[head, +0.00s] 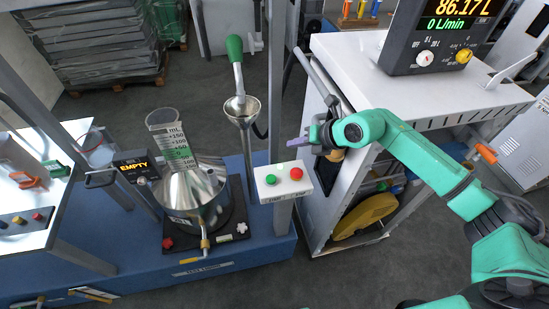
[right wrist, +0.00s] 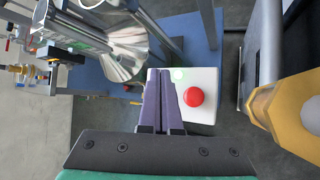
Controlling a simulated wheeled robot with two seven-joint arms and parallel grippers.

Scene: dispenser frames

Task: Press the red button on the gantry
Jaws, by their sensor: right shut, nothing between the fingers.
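The red button (head: 296,174) sits on the right side of a white button box (head: 283,193) on the gantry post. A green button (head: 271,177) is beside it on the left. My right gripper (head: 298,142) is shut and empty, a little above the box in the head view. In the right wrist view the purple fingers (right wrist: 160,72) are together, and the red button (right wrist: 193,96) shows just right of them, apart in the picture. The fingers partly cover the box's left edge there. My left gripper is not in view.
A steel hopper (head: 190,190) with an "EMPTY" display (head: 137,166) stands left of the box. A funnel (head: 242,110) under a green-handled nozzle (head: 235,50) is behind it. A white cabinet (head: 350,60) stands close by my right arm. Grey floor (head: 310,285) lies in front.

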